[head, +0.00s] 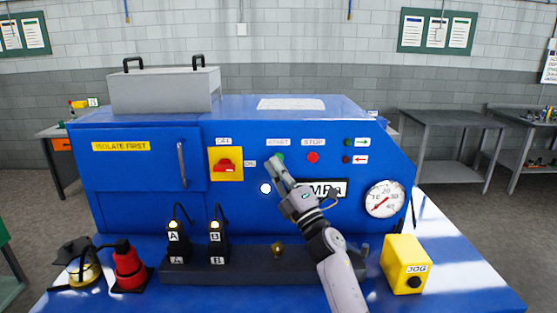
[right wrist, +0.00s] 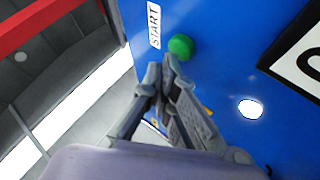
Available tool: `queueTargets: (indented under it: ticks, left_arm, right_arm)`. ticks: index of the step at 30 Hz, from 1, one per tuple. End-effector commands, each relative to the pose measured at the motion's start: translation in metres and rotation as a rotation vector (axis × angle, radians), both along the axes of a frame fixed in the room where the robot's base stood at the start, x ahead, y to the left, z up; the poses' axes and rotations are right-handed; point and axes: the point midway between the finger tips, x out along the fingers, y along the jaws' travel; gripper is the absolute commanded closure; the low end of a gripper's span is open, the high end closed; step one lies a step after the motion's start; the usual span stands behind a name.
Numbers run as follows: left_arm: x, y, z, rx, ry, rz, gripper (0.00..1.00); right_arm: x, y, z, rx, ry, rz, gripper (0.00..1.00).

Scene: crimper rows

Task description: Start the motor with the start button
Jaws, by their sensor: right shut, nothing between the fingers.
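The green start button (head: 280,156) is on the blue machine's front panel, under the START label (head: 278,142). In the right wrist view the button (right wrist: 181,46) shows clearly beside the START label (right wrist: 154,25). My right gripper (head: 275,164) is shut and empty, its fingertips just in front of and below the button. In the right wrist view the fingertips (right wrist: 163,68) are very close to the button; I cannot tell whether they touch. The red stop button (head: 313,157) is to the right. My left gripper is not in view.
A yellow isolator with a red handle (head: 225,165) is left of the start button. A pressure gauge (head: 385,199) and a yellow JOG box (head: 404,264) are at the right. Black blocks labelled A (head: 174,240) and B (head: 216,239) stand on the bench below.

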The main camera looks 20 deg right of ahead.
Motion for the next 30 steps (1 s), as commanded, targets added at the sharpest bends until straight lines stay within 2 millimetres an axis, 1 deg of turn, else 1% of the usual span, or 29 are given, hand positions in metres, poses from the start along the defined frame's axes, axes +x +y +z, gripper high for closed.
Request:
queueTargets:
  ticks: [24,30]
  left_arm:
    - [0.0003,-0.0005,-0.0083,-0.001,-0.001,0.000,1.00]
    - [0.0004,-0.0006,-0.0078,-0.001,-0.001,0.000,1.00]
  right_arm:
    - [0.0096,-0.0029,0.0000,-0.001,0.000,-0.001,1.00]
    - [0.0095,-0.0031,0.0005,0.001,0.000,-0.001,1.00]
